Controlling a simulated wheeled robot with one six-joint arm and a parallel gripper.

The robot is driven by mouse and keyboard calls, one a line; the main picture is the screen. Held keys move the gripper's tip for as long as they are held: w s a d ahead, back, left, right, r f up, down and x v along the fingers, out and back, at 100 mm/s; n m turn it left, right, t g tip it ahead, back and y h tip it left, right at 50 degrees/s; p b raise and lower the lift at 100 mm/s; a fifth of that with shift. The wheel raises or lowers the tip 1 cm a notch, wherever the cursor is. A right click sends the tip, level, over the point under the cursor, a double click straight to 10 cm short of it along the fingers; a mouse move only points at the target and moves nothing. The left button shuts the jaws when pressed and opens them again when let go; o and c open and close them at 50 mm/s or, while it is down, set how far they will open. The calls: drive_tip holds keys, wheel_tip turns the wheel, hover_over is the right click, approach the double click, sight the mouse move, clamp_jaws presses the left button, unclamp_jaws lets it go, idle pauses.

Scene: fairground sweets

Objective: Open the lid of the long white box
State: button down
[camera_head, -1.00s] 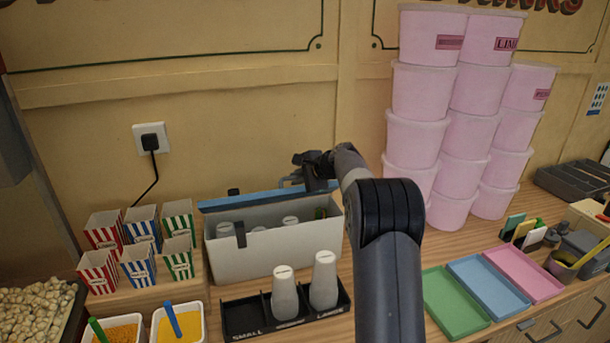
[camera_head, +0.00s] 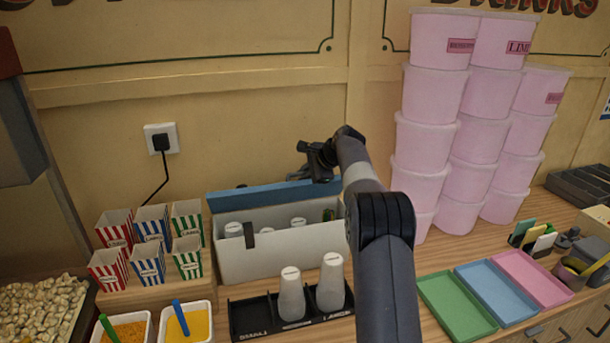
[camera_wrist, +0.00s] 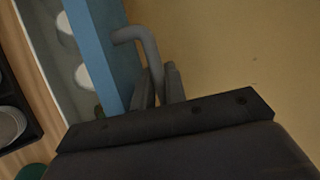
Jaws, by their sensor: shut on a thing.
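The long white box (camera_head: 290,258) stands on the counter against the wall. Its blue lid (camera_head: 262,197) is raised at the back, and several white-capped bottles (camera_head: 233,229) show inside. My gripper (camera_head: 318,178) is above the box's right end, by the lid. In the wrist view my gripper (camera_wrist: 160,88) is shut on a grey bent handle (camera_wrist: 140,42) beside the blue lid (camera_wrist: 100,45). The handle is hidden behind my gripper in the head view.
Two white bottles (camera_head: 291,297) stand in a black rack (camera_head: 248,318) before the box. Striped cups (camera_head: 150,262) stand left. Stacked pink tubs (camera_head: 428,138) rise close right of my arm. Coloured trays (camera_head: 456,304) lie at front right.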

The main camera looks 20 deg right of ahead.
drive_tip(key=c, duration=1.7)
unclamp_jaws()
drive_tip(key=shift+c, duration=0.2)
drive_tip(key=b+v, duration=0.2)
drive_tip(key=v, duration=0.9)
drive_tip(key=shift+b, duration=0.3)
drive_tip(key=p+x, duration=0.2)
drive_tip(key=x, duration=0.9)
drive_tip(key=shift+p, duration=0.35)
